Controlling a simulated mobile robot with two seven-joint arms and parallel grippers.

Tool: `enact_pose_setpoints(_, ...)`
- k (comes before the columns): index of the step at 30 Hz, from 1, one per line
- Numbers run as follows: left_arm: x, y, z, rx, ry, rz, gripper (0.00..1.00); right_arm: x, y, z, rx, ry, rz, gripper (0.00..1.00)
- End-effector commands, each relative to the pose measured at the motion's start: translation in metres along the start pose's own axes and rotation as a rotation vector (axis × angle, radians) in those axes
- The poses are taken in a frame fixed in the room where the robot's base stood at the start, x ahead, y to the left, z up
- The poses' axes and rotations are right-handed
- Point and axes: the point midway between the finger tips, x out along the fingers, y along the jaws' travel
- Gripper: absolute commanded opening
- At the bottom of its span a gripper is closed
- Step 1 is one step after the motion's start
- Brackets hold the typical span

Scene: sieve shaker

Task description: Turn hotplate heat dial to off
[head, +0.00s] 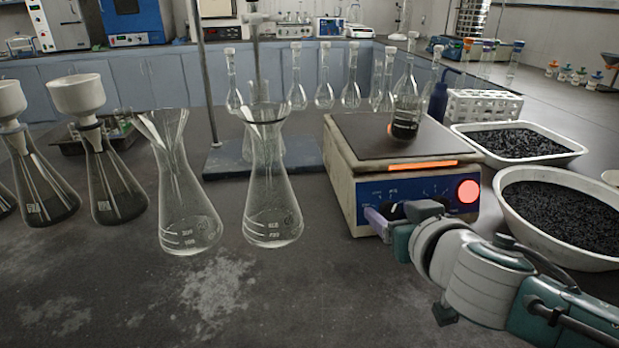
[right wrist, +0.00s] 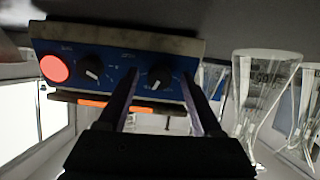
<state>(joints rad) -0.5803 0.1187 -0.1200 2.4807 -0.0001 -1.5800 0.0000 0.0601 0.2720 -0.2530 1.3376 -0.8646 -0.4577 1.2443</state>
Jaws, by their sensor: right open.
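The hotplate (head: 365,190) stands right of centre in the head view, with a blue front panel. Its panel has a glowing red round light or button (head: 468,191) and two black dials. My right gripper (head: 386,217) is at the panel's left part. In the right wrist view, where the panel appears turned over, my right gripper (right wrist: 160,76) is open with its fingers on either side of the dial farther from the red light (right wrist: 160,75). The other dial (right wrist: 90,69) is beside it. Contact and dial labels are unclear. My left gripper is not in view.
A flask with dark contents (head: 405,128) stands on the hotplate's top plate. An orange strip (head: 423,165) glows along its front. Empty conical flasks (head: 272,205) stand to the left. White trays of black granules (head: 560,262) are to the right.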

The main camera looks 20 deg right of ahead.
Motion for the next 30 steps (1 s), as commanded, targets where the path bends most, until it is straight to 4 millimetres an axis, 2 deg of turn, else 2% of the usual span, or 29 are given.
enact_pose_setpoints(8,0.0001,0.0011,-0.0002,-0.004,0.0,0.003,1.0,0.001,0.0001,-0.0003,0.0,0.0,0.0,0.66)
enact_pose_setpoints(25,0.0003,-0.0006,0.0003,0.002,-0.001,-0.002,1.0,0.0008,0.0,0.0,0.0,0.0,0.0,0.02)
enact_pose_setpoints(30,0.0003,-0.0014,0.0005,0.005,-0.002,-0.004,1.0,0.0007,0.0,0.0,0.0,0.0,0.0,0.0)
